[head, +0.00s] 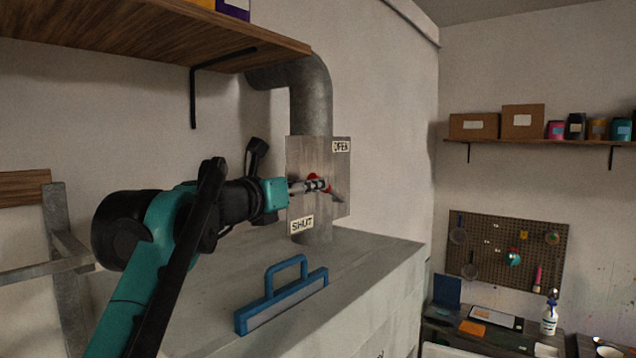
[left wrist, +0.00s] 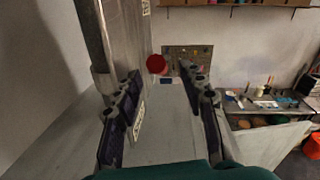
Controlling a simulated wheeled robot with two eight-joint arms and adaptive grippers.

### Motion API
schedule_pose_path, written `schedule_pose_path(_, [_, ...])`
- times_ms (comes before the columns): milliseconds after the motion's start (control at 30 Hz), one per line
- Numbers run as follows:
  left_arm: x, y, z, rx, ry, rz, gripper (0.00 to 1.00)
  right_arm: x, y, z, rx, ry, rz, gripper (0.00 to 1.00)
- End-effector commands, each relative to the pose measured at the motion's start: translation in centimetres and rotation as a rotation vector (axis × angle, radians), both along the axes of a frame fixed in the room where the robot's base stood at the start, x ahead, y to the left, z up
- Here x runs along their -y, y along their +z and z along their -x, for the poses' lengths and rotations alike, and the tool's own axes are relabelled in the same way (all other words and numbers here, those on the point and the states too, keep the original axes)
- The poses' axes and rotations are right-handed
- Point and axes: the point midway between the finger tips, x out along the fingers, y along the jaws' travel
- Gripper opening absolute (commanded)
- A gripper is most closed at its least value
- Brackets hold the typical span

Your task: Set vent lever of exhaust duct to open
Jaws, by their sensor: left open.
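The grey exhaust duct (head: 311,95) bends down from the wall behind a metal plate (head: 300,155). The plate bears an OPEN label (head: 341,146) at its upper right and a SHUT label (head: 302,225) at its lower left. The red part of the vent lever (head: 313,176) shows near the plate's middle, partly hidden by my left gripper (head: 318,185). In the left wrist view, the red knob (left wrist: 156,64) lies beyond and between the spread fingers of the left gripper (left wrist: 162,82). Whether they touch it, and the lever's exact angle, I cannot tell.
A wooden shelf (head: 150,35) with a black bracket hangs above the arm. A pegboard (head: 505,247) and workbench stand at the right.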

Motion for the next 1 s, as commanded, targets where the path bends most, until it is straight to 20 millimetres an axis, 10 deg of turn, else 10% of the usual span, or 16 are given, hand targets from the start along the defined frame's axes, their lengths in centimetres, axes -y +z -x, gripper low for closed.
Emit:
schedule_pose_path(633, [2.3,0.0,-4.3,-0.001,0.000,0.000,0.41,0.0,1.7,0.0,0.000,0.000,0.000,0.40])
schedule_pose_path(800, [2.3,0.1,-4.3,-0.001,-0.001,0.000,0.00,0.0,1.7,0.0,0.000,0.000,0.000,0.40])
schedule_pose_path(1000, [2.4,0.1,-4.4,-0.003,-0.001,-0.002,0.00,0.0,1.7,0.0,0.000,0.000,0.000,0.40])
